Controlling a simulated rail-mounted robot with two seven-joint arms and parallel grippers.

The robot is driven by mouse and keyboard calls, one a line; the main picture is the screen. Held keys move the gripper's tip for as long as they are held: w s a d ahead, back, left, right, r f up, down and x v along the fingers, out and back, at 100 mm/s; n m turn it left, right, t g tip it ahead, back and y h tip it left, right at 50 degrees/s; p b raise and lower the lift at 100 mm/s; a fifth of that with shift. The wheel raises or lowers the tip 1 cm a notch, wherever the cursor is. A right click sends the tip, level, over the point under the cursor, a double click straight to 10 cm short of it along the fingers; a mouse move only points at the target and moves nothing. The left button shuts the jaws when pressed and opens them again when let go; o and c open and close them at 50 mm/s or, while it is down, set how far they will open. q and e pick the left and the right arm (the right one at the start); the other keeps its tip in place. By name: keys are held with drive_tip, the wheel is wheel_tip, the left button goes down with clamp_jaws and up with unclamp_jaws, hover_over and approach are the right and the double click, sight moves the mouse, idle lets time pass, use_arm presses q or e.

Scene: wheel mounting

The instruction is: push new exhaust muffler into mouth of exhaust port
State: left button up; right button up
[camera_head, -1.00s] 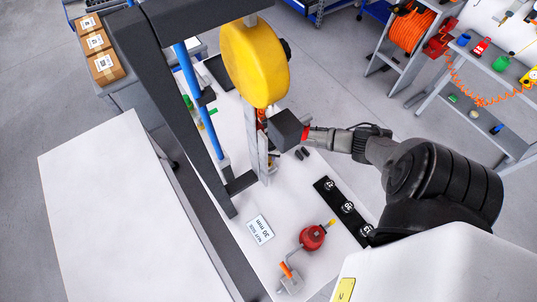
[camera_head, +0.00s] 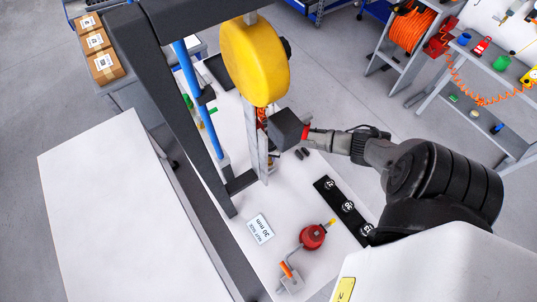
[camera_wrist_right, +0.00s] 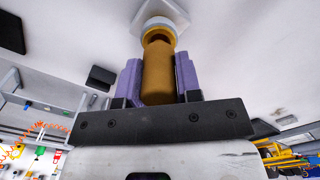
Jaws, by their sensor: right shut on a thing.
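In the right wrist view, the muffler (camera_wrist_right: 158,78) is a bronze-brown cylinder. My right gripper (camera_wrist_right: 158,85) is shut on it, with a purple finger on each side. The muffler's far end is at the exhaust port (camera_wrist_right: 162,24), a pale ring with a yellowish, dark-shadowed mouth on a white fitting. The muffler is lined up with the mouth; how deep it sits I cannot tell. In the head view, the dark block of my right gripper (camera_head: 286,130) is beside the metal post below the yellow round body; its fingers and the muffler are hidden. My left gripper is not in view.
The yellow round body (camera_head: 255,62) hangs above the post (camera_head: 252,135). A dark frame with a blue cylinder (camera_head: 199,100) stands left. On the white table are a black strip with round sockets (camera_head: 346,207), a red round tool (camera_head: 312,237) and a label card (camera_head: 260,229).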

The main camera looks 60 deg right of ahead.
drive_tip(key=shift+f, duration=0.25)
drive_tip(key=shift+f, duration=0.75)
drive_tip(key=o, duration=1.1)
drive_tip(key=shift+r, duration=0.15)
